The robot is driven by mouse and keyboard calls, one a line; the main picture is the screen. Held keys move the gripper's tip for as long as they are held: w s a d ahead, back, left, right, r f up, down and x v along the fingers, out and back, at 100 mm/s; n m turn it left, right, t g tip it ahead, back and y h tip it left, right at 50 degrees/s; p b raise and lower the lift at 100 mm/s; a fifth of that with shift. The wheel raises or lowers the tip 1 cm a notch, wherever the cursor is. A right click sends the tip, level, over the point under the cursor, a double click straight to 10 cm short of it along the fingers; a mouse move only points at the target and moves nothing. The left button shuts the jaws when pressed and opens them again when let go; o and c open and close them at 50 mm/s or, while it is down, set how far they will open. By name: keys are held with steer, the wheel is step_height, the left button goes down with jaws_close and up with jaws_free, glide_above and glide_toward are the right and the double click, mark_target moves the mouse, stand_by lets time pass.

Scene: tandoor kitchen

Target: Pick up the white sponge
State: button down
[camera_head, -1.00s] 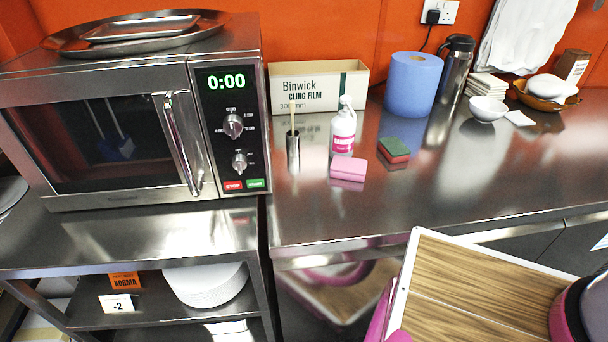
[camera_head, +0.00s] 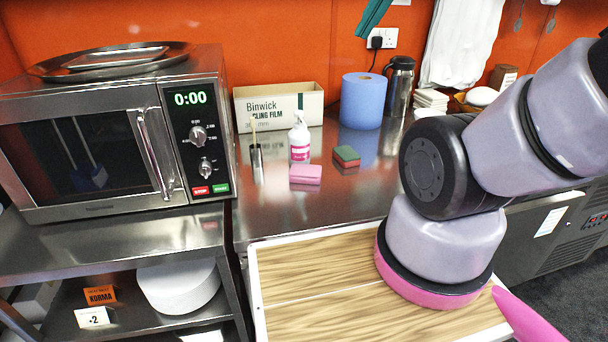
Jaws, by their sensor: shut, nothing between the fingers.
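No sponge that is plainly white shows. A pink sponge (camera_head: 305,174) lies on the steel counter in front of the white pump bottle (camera_head: 299,142). A green-and-red sponge (camera_head: 346,156) lies to its right, a little farther back. A white rounded item (camera_head: 482,96) sits at the back right, partly hidden by my arm; I cannot tell if it is a sponge. My arm rises at the right of the view, and my gripper is out of frame.
The microwave (camera_head: 110,135) stands to the left. The steel counter (camera_head: 345,205) is clear in front of the sponges.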

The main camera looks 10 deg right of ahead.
steer(key=c, duration=0.8)
jaws_free()
steer(key=shift+w+f, duration=0.1)
steer(key=o, duration=0.8)
steer(key=shift+w+a+f+m+g+y, duration=0.25)
steer(key=shift+w+f+m+g, duration=0.15)
steer(key=shift+w, duration=0.25)
steer(key=shift+w+a+f+m+g+y, duration=0.2)
steer(key=shift+w+f+m+g+y, duration=0.1)
steer(key=shift+w+f, duration=0.25)
steer(key=m+g+y, duration=0.3)
steer(key=m, duration=0.9)
glide_above(306, 170)
steer(key=s+d, duration=0.4)
step_height(306, 170, down, 19)
steer(key=w+f+m, duration=0.1)
steer(key=f, duration=0.4)
steer(key=w+f+m, duration=0.1)
steer(key=f+m, duration=0.1)
steer(key=f, duration=0.3)
steer(key=w+f+m, duration=0.1)
steer(key=f+m, duration=0.1)
steer(key=f, duration=0.3)
steer(key=shift+f+g+h, duration=0.2)
steer(key=shift+g+h, duration=0.05)
steer(key=shift+g, duration=0.05)
steer(key=shift+a+x, duration=0.25)
steer(key=shift+x, duration=2.75)
